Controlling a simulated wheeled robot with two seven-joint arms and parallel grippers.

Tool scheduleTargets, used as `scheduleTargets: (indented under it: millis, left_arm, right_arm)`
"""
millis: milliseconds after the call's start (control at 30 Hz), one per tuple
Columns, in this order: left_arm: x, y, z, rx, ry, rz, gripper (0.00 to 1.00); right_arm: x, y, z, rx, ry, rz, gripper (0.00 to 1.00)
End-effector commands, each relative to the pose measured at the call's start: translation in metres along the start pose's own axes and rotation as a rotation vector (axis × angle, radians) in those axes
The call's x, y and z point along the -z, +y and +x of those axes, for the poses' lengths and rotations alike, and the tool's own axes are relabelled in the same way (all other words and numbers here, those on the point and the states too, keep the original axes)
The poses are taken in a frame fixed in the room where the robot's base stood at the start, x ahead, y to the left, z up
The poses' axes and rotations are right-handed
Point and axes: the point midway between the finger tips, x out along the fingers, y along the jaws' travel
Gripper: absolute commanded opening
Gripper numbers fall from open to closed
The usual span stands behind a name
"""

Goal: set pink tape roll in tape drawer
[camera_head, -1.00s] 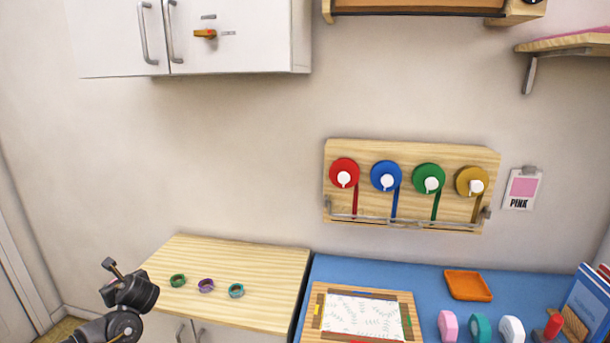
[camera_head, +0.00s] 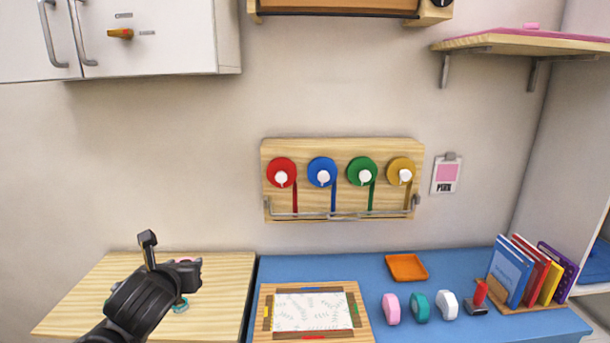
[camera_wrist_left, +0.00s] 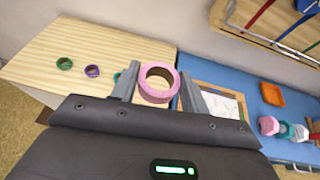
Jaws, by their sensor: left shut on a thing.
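My left gripper (camera_wrist_left: 160,92) is shut on a pink tape roll (camera_wrist_left: 153,97), which sits between the two fingers with its hole facing the wrist camera. No open drawer shows in either view, and I cannot tell which one is the tape drawer. My right gripper is in neither view.
Green (camera_wrist_left: 64,63), purple (camera_wrist_left: 92,71) and teal (camera_wrist_left: 118,77) rings lie on the wooden counter (camera_wrist_left: 60,40). The blue table (camera_head: 370,265) holds a framed sheet (camera_head: 311,312), an orange tray (camera_head: 407,267), rounded pink (camera_head: 390,309), teal (camera_head: 419,306) and white (camera_head: 447,305) items, and books (camera_head: 510,272).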

Motion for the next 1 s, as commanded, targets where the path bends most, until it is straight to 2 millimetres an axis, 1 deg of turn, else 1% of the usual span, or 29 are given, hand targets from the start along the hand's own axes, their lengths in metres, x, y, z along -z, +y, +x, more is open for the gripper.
scheduleTargets:
  millis: [33,100,200,300,900,967,1000]
  left_arm:
    - [-0.001,-0.015,-0.012,0.043,-0.001,0.01,0.23]
    - [-0.003,-0.028,-0.025,0.084,-0.002,0.031,0.23]
    - [-0.003,-0.039,-0.037,0.121,-0.001,0.05,0.23]
    - [-0.003,-0.044,-0.043,0.139,0.001,0.058,0.23]
    - [-0.003,-0.045,-0.043,0.14,0.001,0.059,0.23]
    - [-0.003,-0.049,-0.043,0.142,0.001,0.062,0.23]
    - [-0.003,-0.054,-0.043,0.145,0.0,0.062,0.23]
  right_arm:
    - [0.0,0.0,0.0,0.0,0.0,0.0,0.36]
    - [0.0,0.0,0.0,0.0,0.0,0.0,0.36]
    - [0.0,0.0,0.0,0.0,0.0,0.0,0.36]
    - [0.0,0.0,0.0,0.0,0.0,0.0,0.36]
    - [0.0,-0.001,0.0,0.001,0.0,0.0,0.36]
    - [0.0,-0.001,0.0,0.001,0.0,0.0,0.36]
    - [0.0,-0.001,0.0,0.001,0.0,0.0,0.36]
